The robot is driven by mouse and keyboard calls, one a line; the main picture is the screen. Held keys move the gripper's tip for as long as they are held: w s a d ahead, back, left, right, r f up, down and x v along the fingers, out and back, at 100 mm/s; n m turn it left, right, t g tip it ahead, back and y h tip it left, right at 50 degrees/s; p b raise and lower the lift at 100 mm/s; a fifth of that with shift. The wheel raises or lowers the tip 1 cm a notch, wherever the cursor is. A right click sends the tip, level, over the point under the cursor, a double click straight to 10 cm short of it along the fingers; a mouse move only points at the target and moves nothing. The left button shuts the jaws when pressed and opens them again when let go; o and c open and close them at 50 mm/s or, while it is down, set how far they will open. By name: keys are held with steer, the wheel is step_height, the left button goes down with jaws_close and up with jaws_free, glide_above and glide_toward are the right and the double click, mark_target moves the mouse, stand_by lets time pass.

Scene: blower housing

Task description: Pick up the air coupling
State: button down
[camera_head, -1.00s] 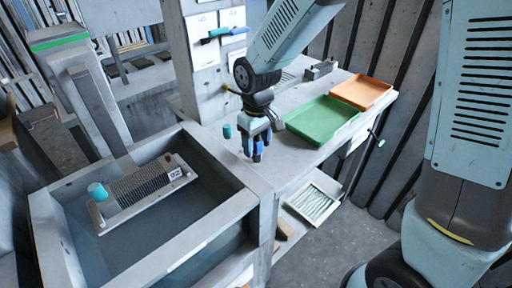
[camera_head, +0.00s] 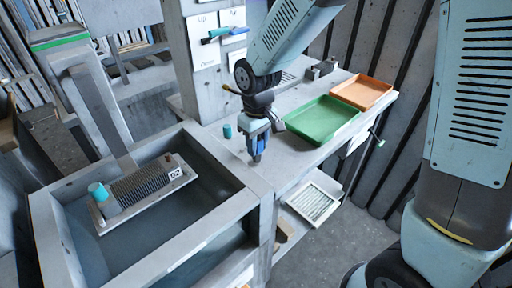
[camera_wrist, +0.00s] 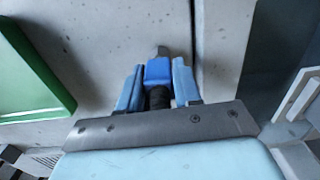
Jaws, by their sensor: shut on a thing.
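The air coupling (camera_wrist: 158,72), a blue block-like piece with a grey tip and a black ribbed part, sits between my gripper's two light blue fingers in the wrist view. My gripper (camera_wrist: 157,90) is shut on it, with one finger on each side. In the head view my gripper (camera_head: 257,138) points down at the bench's near edge, and the blue coupling (camera_head: 257,147) shows below and between the fingers. I cannot tell whether its lower end touches the bench top.
A small teal cylinder (camera_head: 227,131) stands on the bench left of my gripper. A green tray (camera_head: 322,120) and an orange tray (camera_head: 362,92) lie to the right. A sunken basin (camera_head: 150,245) at left holds a ribbed block (camera_head: 140,187) with a teal cap (camera_head: 97,191).

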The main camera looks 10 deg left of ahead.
steer(key=shift+r, duration=0.5)
step_height(320, 180, up, 3)
steer(key=shift+s+f, duration=0.15)
steer(key=s+d+r, duration=0.5)
steer(key=s+r, duration=0.4)
steer(key=s, duration=0.3)
steer(key=shift+s+r, duration=0.15)
steer(key=shift+s, duration=0.2)
steer(key=shift+w, duration=0.1)
